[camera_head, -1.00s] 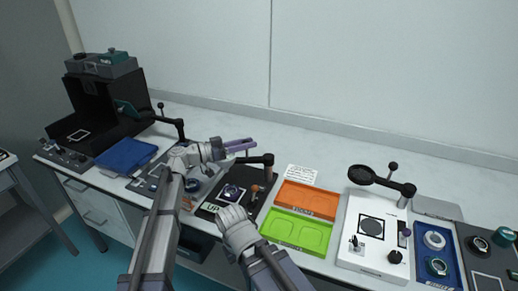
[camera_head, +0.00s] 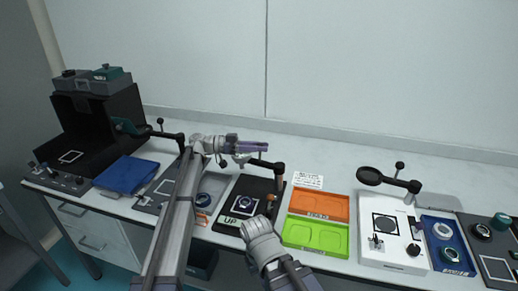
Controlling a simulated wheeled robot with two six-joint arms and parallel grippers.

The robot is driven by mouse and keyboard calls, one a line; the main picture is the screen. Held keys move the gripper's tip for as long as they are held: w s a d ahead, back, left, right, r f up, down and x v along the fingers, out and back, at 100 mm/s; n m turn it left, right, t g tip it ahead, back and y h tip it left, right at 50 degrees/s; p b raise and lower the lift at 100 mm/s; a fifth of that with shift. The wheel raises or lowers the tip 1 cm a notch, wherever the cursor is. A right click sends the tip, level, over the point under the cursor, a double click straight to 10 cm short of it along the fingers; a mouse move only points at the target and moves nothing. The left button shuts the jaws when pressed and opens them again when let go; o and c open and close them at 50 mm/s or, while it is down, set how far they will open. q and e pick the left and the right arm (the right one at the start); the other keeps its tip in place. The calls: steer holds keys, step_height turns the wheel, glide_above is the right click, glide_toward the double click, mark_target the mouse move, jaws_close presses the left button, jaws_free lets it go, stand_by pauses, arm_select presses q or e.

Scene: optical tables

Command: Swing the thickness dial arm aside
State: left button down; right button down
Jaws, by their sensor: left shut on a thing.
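The thickness dial arm (camera_head: 262,164) is a dark bar reaching left from a black post (camera_head: 280,170) on a black base (camera_head: 232,214) marked "UP". My left gripper (camera_head: 252,147), with purple fingers, is shut at this arm, over its outer part. It seems to hold the arm's handle, which the fingers hide. A small pale part, perhaps the dial, shows just below the fingers. A round piece (camera_head: 246,203) lies on the base, below and forward of the arm. The end of my right arm (camera_head: 262,236) is in front of the base; its fingers cannot be made out.
Orange (camera_head: 320,196) and green (camera_head: 314,246) trays lie right of the base. A white station with a magnifier (camera_head: 370,176) and a blue tray (camera_head: 446,268) stand farther right. The table's back strip is clear.

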mark_target(238, 156)
arm_select(q)
steer(key=shift+w, duration=0.1)
stand_by(0.3)
steer(key=c, duration=0.5)
jaws_free()
steer(key=shift+c, duration=0.2)
steer(key=a, duration=0.2)
steer(key=w+a, duration=0.1)
steer(key=a, duration=0.4)
steer(key=shift+w+a, duration=0.2)
steer(key=shift+a, duration=0.1)
step_height(238, 156, up, 5)
steer(key=p, duration=0.5)
steer(key=shift+r, duration=0.1)
